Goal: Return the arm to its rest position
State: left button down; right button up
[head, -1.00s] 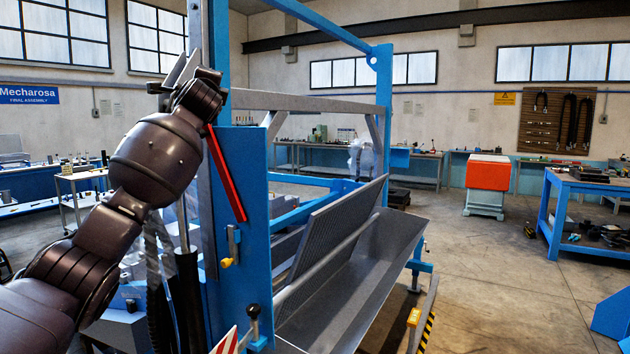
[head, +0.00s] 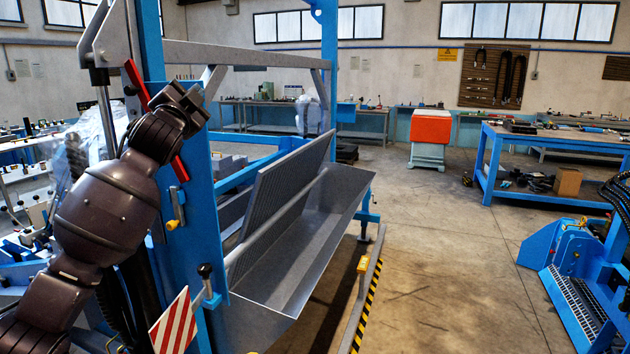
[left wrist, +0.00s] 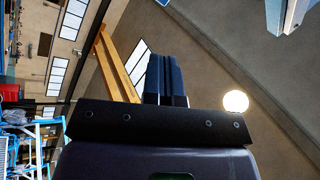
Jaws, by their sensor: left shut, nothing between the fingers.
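My left arm comes in from the left in the head view, bent upward at the elbow. Its gripper (head: 184,100) is at the arm's upper end, in front of the blue post (head: 193,210) of the sieve frame and close to a red bar (head: 137,84). I cannot tell from this view whether it touches them. In the left wrist view the two dark fingers (left wrist: 166,80) lie side by side, shut with nothing between them, pointing up toward the ceiling. My right gripper is in neither view.
The sieve frame holds a sloping grey trough (head: 330,215) with a tilted mesh screen (head: 275,195). A red-and-white striped plate (head: 174,325) and a black-knobbed lever (head: 206,275) stand at its near side. An orange-topped stand (head: 430,126) and a blue workbench (head: 490,165) are beyond open floor.

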pick_arm(q)
jog(key=s+f+n+g, duration=0.15)
jog(key=s+f, duration=0.35)
jog(key=f, duration=0.7)
jog(key=s+d+f+n+g+h, duration=0.1)
jog(key=s+f+n, duration=0.25)
jog(key=f, duration=0.85)
jog(key=s+f+n+g, duration=0.15)
jog(key=s+f, duration=0.35)
jog(key=f, duration=0.8)
jog(key=s+a+f+n+g+y, duration=0.1)
jog(key=s+a+f+n+g, duration=0.1)
jog(key=s+f, duration=1.1)
jog(key=s+a+f+n+g+y, duration=0.1)
jog(key=s+f+n+g+y, duration=0.1)
jog(key=s+f, duration=1.1)
jog(key=shift+s+a+f+n+g, duration=0.4)
jog(key=shift+s+g, duration=1)
jog(key=shift+s, duration=0.75)
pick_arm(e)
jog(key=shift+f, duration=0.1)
pick_arm(q)
jog(key=shift+r, duration=0.1)
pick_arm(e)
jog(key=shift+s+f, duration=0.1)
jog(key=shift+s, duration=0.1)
